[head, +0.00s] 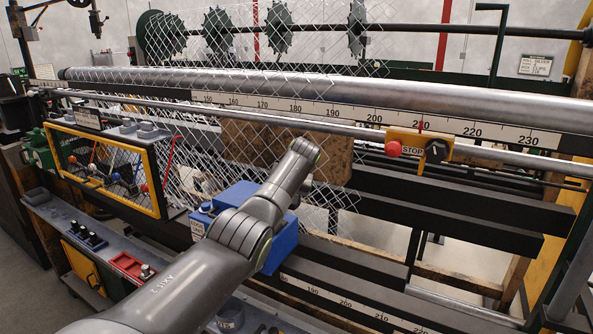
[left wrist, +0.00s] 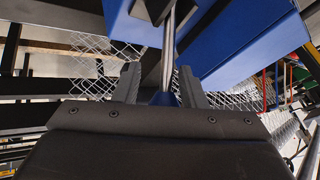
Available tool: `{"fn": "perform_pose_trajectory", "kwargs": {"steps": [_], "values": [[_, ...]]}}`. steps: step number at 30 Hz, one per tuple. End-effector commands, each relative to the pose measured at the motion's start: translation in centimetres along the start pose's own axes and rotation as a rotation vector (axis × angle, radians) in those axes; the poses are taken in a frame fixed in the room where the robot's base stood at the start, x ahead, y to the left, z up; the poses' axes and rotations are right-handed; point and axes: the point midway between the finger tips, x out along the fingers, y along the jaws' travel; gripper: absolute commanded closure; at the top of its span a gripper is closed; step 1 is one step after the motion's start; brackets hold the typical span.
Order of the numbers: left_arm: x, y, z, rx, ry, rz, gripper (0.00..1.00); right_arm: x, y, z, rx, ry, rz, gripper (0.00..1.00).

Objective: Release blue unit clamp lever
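The blue unit (head: 283,240) sits on the machine rail in the middle of the head view, partly hidden behind my left arm. In the left wrist view its blue body (left wrist: 240,35) fills the upper right, very close. A metal clamp lever (left wrist: 170,45) runs down from a dark bracket under it, with a blue end (left wrist: 163,98) low between my fingers. My left gripper (left wrist: 159,75) is open, with its two fingers on either side of the lever and space between. In the head view the left gripper is hidden. My right gripper is in neither view.
A yellow STOP box (head: 407,146) with a red button is on the front rail at right. Chain-link mesh (head: 205,165) hangs behind the blue unit. A yellow-framed panel (head: 105,172) stands at left. Dark beams (head: 450,225) cross the right side.

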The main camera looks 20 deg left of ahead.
Motion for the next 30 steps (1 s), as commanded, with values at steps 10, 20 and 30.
{"fn": "perform_pose_trajectory", "kwargs": {"steps": [10, 20, 30], "values": [[-5.2, 0.2, 0.1, 0.000, 0.009, 0.004, 0.62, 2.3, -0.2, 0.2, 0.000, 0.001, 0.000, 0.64], [-12.8, 0.2, 0.1, 0.000, 0.007, 0.003, 0.62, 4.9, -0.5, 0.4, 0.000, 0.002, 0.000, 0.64], [-15.7, 0.1, 0.0, 0.001, 0.003, 0.002, 0.62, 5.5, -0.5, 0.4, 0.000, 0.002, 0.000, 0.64]]}}
